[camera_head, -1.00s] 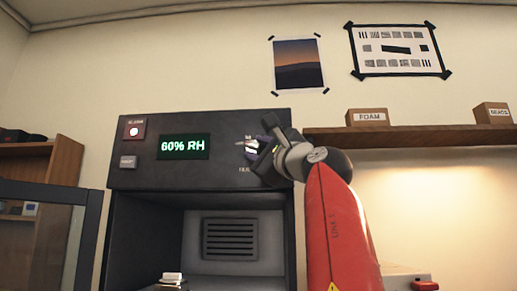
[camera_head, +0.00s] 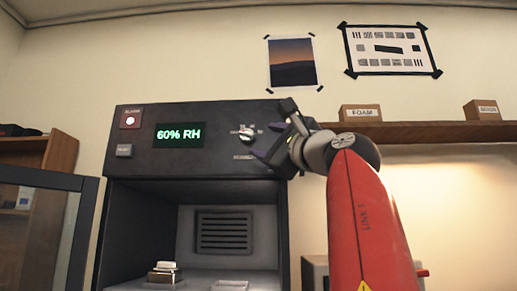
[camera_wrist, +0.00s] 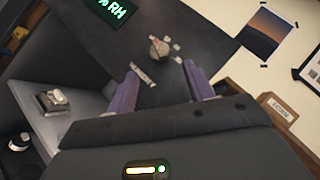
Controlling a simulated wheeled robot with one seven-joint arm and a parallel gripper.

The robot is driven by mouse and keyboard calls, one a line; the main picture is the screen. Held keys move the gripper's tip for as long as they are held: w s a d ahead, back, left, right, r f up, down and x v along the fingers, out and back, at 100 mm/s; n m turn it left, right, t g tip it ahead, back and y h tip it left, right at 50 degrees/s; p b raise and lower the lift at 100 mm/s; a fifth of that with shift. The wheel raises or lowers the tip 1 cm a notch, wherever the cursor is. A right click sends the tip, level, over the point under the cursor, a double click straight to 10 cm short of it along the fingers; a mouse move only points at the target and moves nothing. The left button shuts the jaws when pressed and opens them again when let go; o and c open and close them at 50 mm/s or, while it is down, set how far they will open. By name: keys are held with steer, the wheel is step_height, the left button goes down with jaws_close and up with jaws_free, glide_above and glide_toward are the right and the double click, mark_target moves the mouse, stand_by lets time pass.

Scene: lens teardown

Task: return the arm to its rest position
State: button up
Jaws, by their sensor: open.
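My gripper (camera_head: 268,142) is open and empty, in front of the right part of the dark cabinet's control panel (camera_head: 218,113). Its two purple fingers stand apart in the wrist view (camera_wrist: 162,84). The small dial knob (camera_head: 246,134) is just left of my gripper, with a visible gap. In the wrist view the knob (camera_wrist: 158,48) lies beyond the fingertips, with nothing between them. My red arm link rises from the lower right. The green display (camera_head: 179,134) reads 60% RH.
The cabinet's chamber (camera_head: 225,232) is open below the panel, with a small light-topped object (camera_head: 165,272) inside. Its glass door (camera_head: 40,225) stands open at left. A wall shelf (camera_head: 430,132) with a FOAM box (camera_head: 361,113) is close at right of my gripper.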

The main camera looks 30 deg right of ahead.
steer(key=shift+s+f, duration=0.3)
steer(key=shift+s, duration=0.35)
